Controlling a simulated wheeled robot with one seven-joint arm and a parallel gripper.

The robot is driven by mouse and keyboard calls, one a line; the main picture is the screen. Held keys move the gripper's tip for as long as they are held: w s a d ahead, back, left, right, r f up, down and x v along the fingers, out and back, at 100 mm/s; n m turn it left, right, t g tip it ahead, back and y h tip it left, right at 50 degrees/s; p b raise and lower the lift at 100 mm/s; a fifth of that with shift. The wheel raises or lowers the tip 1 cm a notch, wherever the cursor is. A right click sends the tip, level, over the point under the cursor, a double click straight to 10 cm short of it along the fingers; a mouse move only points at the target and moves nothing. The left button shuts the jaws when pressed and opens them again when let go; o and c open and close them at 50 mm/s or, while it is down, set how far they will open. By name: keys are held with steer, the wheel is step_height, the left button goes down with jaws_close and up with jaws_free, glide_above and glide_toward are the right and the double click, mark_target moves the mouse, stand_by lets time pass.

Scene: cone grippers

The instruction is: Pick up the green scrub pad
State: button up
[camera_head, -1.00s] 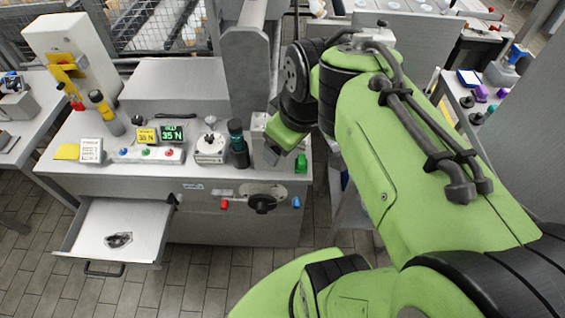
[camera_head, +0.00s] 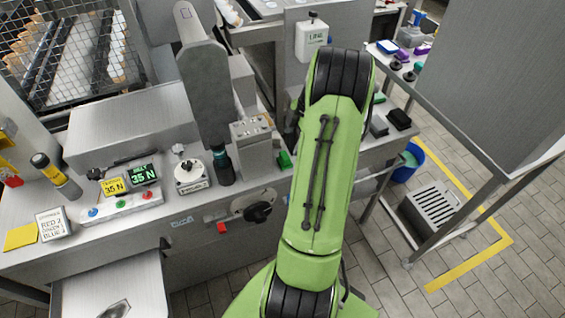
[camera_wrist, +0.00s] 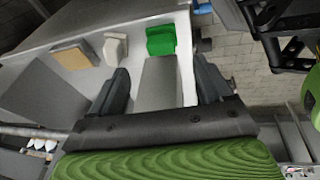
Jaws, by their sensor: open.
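The green scrub pad (camera_wrist: 160,40) seems to be the bright green block in the wrist view, on a pale surface near its edge. My gripper (camera_wrist: 158,66) is open, its two dark fingers apart and empty. The pad lies beyond the fingertips, roughly in line with the gap between them, not touching. A flat grey slab (camera_wrist: 158,82) shows between the fingers. In the head view my arm hides the gripper.
A tan block (camera_wrist: 75,54) and a whitish wedge (camera_wrist: 115,48) lie left of the pad in the wrist view. Tiled floor shows beyond the surface's right edge. In the head view, dark pads (camera_head: 399,119) and a blue bucket (camera_head: 408,162) are right of my arm.

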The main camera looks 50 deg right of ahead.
mark_target(285, 155)
steer(key=b+x, duration=0.1)
steer(key=x, duration=0.7)
steer(key=shift+w+a+f, duration=0.1)
steer(key=shift+a, duration=0.05)
steer(key=shift+c, duration=0.4)
steer(key=c, duration=1)
steer(key=shift+r, duration=0.2)
step_height(285, 155, up, 10)
steer(key=shift+f+p, duration=0.1)
steer(key=shift+p, duration=0.75)
